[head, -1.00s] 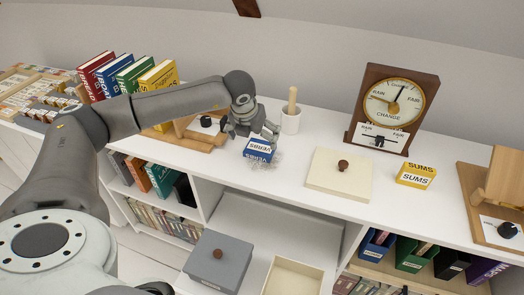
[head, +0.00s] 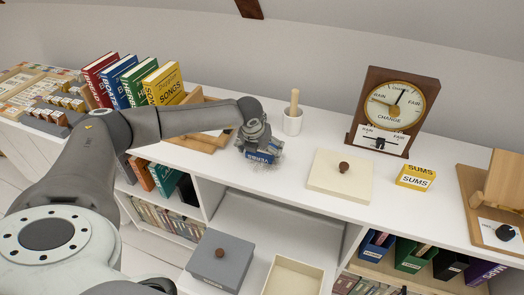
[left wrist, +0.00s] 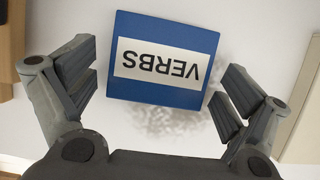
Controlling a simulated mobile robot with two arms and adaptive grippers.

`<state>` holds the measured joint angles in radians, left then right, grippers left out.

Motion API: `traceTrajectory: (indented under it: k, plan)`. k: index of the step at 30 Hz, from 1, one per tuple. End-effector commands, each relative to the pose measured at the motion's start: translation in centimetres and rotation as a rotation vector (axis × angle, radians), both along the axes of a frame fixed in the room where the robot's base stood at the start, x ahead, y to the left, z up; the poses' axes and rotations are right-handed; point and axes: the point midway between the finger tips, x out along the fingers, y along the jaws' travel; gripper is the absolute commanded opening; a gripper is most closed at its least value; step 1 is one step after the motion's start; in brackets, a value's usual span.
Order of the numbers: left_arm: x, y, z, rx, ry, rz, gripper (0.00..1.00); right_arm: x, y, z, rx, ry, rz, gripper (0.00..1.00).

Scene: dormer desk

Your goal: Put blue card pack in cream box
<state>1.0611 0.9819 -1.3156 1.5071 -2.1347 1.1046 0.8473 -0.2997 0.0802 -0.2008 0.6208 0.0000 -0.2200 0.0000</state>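The blue card pack marked VERBS (head: 262,157) lies on the white top; my gripper covers much of it in the head view. In the left wrist view the blue pack (left wrist: 165,60) lies flat and whole in sight. My left gripper (head: 260,150) is low over it. In the left wrist view my left gripper's fingers (left wrist: 158,92) are open, one on each side of the pack, with gaps showing. The open cream box (head: 268,283) is below, on the lower shelf, partly cut off. A cream lid (head: 325,179) with a brown knob lies on the top. My right gripper is not in view.
A white cup with a pestle (head: 292,122) stands just behind my gripper. A yellow SUMS pack (head: 416,176) and a dial clock (head: 393,105) are to the right. A grey lidded box (head: 210,269) is below. Books (head: 135,80) stand at the left.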

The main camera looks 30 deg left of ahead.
Motion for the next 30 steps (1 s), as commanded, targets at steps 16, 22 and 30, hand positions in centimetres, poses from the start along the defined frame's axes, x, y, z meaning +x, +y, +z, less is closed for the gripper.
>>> traceTrajectory:
  k: [16, 22, 30]
  plan:
    - [0.0, 0.0, 0.2, 0.0, -0.001, 0.001, 0.51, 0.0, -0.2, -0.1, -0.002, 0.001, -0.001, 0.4]
    - [0.1, 0.0, 1.4, -0.001, -0.003, 0.0, 0.51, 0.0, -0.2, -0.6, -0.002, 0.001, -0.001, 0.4]
    - [-2.1, -0.6, 5.7, 0.001, -0.004, -0.002, 0.51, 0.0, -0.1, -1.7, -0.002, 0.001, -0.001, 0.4]
